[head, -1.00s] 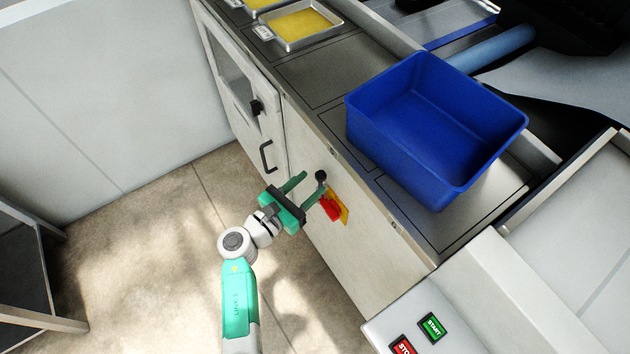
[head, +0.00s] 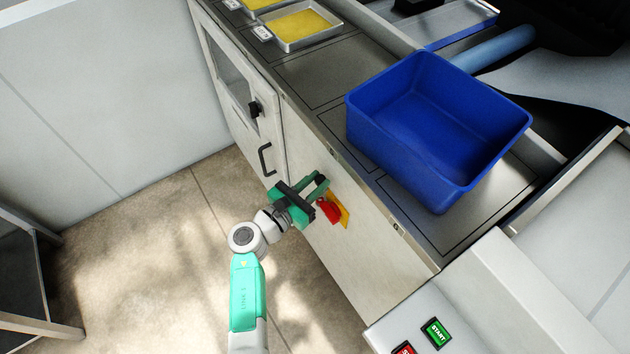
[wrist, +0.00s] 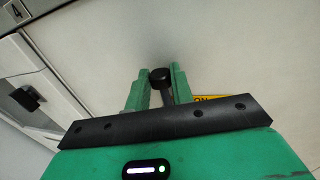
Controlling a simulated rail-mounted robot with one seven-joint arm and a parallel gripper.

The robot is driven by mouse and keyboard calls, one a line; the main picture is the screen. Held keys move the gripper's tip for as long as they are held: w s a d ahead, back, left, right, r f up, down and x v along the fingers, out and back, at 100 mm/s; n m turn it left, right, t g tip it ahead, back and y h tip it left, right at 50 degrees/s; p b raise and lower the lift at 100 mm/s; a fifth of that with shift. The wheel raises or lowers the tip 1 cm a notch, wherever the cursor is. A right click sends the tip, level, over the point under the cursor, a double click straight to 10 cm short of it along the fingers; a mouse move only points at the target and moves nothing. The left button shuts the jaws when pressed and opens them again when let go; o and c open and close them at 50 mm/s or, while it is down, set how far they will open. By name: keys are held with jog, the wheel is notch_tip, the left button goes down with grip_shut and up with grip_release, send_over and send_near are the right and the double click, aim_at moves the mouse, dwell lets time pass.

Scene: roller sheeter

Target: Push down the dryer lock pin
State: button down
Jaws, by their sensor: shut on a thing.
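The dryer lock pin, seen as a small black knob (head: 320,179), is on the front of the pale cabinet (head: 345,245), to the right of the dryer door (head: 240,95). My green gripper (head: 314,186) is at the cabinet front with its fingers on either side of the knob, shut on it. In the wrist view the round black knob (wrist: 160,76) shows between the two fingertips (wrist: 160,84). The pin's lower part is largely hidden by the fingers and gripper body.
A red switch (head: 329,211) on a yellow plate (head: 343,216) is just right of my gripper. A black door handle (head: 265,159) is to its left. A blue bin (head: 430,130) stands on the counter above. The floor (head: 160,240) beside the cabinet is clear.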

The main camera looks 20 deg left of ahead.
notch_tip(320, 180, down, 5)
jog(key=shift+s+r+b, duration=0.1)
jog(key=shift+r+b, duration=0.05)
jog(key=shift+b, duration=0.9)
jog(key=c, duration=1.3)
grip_release()
jog(key=shift+o, duration=0.5)
jog(key=p+v, duration=0.2)
jog(key=v, duration=0.5)
jog(key=shift+s+a+p, duration=0.15)
jog(key=shift+s+p, duration=0.2)
jog(key=shift+p, duration=0.05)
